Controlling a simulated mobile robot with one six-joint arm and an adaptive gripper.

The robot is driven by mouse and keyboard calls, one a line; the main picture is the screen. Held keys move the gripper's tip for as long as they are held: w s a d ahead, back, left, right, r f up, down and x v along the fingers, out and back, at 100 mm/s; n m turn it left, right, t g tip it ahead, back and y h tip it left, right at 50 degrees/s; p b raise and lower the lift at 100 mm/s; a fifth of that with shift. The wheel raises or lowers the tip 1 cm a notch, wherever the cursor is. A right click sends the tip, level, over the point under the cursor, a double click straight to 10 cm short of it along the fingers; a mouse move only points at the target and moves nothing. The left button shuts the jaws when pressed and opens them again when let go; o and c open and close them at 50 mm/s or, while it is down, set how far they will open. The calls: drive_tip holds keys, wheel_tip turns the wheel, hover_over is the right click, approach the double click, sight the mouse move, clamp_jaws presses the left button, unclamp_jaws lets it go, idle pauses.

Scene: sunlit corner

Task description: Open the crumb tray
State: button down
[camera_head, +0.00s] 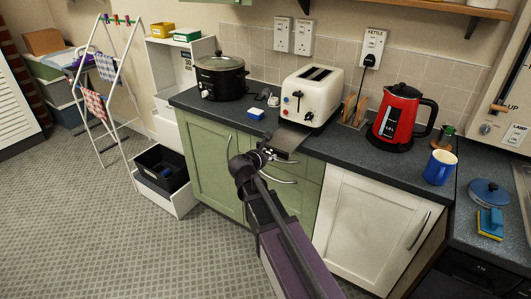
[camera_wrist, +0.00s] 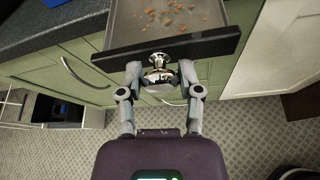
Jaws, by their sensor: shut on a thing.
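The crumb tray (camera_head: 288,137) sticks out from under the white toaster (camera_head: 311,95), past the worktop's front edge. In the wrist view the tray (camera_wrist: 205,14) is a grey metal pan with brown crumbs in it. It has a dark front bar (camera_wrist: 205,46) with a round silver knob (camera_wrist: 156,58). My gripper (camera_wrist: 160,73) is shut on the knob, one finger on each side. In the head view my gripper (camera_head: 264,155) is at the tray's front, and the knob is hard to make out there. The tray's back end is not visible.
A red kettle (camera_head: 398,115) and a blue mug (camera_head: 440,167) stand to the right. Green drawers with bar handles (camera_head: 279,179) lie below.

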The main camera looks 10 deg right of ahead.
drive_tip(key=shift+a, duration=0.15)
drive_tip(key=shift+c, duration=1.3)
unclamp_jaws()
drive_tip(key=shift+r, duration=0.1)
